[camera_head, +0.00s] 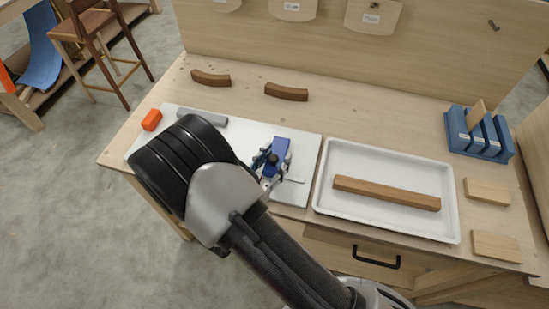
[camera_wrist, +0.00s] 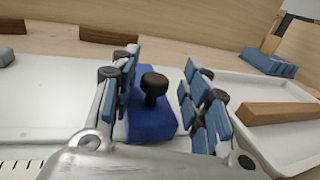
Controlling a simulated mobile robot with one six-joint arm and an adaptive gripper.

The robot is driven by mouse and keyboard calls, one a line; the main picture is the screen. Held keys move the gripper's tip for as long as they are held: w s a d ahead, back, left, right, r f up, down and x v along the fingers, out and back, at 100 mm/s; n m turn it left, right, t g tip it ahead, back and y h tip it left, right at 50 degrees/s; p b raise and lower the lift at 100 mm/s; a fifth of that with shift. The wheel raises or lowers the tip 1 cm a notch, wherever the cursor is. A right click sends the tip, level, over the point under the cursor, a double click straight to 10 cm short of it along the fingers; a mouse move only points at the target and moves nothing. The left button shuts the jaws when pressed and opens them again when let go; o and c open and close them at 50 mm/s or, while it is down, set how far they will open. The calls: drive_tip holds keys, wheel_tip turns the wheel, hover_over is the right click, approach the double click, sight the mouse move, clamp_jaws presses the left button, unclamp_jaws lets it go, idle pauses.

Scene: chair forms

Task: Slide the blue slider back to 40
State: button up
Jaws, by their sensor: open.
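The blue slider (camera_wrist: 150,117) is a blue block with a black knob (camera_wrist: 154,86) on top. It sits on the white board (camera_head: 300,195), toward its right part. In the head view the slider (camera_head: 281,146) is partly hidden by my gripper. My gripper (camera_wrist: 157,100) is open, with one finger on each side of the slider and its knob. Gaps show between the fingers and the knob, so I cannot see any grip. A few scale marks show at the lower left of the wrist view, but no numbers can be read.
A white tray (camera_head: 330,205) with a wooden bar (camera_head: 386,194) stands right of the board. A grey bar (camera_head: 202,117) and an orange block (camera_head: 151,120) are at the board's left. Curved wooden pieces (camera_head: 286,92) lie behind. A blue rack (camera_head: 455,140) stands at the right.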

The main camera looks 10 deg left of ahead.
drive_tip(key=v, duration=1.2)
drive_tip(key=shift+r, duration=0.1)
drive_tip(key=d+r+m+g+h, duration=0.2)
drive_tip(key=d+r+m+g, duration=0.5)
drive_tip(key=d, duration=0.4)
drive_tip(key=d+r+m+g+h, duration=0.3)
drive_tip(key=d+r+m+g, duration=0.2)
drive_tip(key=d+m+g, duration=0.35)
drive_tip(key=s+d+r+m+t+y, duration=0.3)
drive_tip(key=s+d+r+m+y, duration=0.4)
drive_tip(key=m+y, duration=0.4)
drive_tip(key=shift+s+d+r+m, duration=0.35)
drive_tip(key=shift+s+r+m, duration=0.65)
drive_tip(key=shift+m, duration=1.75)
